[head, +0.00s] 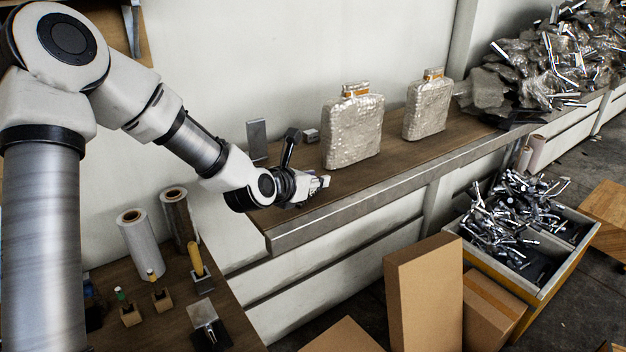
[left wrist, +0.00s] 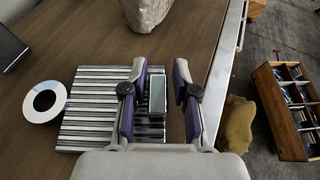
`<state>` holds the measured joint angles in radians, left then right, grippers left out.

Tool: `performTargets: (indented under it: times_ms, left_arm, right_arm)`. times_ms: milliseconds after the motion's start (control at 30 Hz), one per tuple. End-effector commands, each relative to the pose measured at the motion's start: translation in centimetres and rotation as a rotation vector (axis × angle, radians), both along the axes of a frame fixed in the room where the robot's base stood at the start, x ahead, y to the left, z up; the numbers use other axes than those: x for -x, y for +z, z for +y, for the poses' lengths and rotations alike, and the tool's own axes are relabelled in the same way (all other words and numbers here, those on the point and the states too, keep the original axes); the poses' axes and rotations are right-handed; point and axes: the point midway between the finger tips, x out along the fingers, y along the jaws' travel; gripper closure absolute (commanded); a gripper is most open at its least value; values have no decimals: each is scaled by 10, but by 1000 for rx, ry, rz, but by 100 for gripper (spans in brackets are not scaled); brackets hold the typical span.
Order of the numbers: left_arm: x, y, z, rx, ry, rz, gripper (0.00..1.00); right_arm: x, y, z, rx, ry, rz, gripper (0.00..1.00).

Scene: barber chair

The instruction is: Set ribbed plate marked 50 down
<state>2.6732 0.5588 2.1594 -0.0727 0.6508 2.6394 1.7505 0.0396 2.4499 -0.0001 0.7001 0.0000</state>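A ribbed metal plate (left wrist: 92,112) shows in the left wrist view, flat at the dark wooden tabletop, partly behind my left gripper's left finger. No marking 50 is readable. My left gripper (left wrist: 161,66) is open, its two fingers apart on either side of a small grey block (left wrist: 157,94) at the plate's right edge. A gap shows between the block and the right finger; I cannot tell whether the block is part of the plate. In the head view my left gripper (head: 318,184) is low over the shelf's near-left end, and the plate cannot be made out. My right gripper is not in view.
A white ring (left wrist: 44,102) lies at the plate's left edge. Wrapped packages (head: 353,128) and (head: 428,104) stand farther along the wooden shelf (head: 400,150). A grey upright bracket (head: 257,139) stands behind the gripper. Cardboard boxes (head: 425,290) stand below the shelf edge.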

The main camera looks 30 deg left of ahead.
Motion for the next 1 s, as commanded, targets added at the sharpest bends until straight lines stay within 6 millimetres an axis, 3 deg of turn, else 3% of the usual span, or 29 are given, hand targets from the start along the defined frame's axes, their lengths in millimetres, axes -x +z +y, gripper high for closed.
performTargets:
  times_ms: [367, 467, 667, 733, 833, 1000]
  left_arm:
    - [3, 3, 1, 1, 0, -3, 58]
    - [16, 8, 1, 4, 2, -5, 58]
    - [64, 30, 0, 13, 1, -10, 58]
    - [80, 46, 0, 13, 0, -3, 58]
    - [96, 51, 0, 11, -1, 0, 58]
    - [109, 51, 1, 4, -1, -1, 58]
  right_arm:
    - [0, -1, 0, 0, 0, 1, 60]
    - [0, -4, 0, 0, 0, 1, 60]
    - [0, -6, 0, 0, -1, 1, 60]
    - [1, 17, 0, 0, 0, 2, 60]
    - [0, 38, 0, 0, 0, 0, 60]
    - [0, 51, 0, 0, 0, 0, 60]
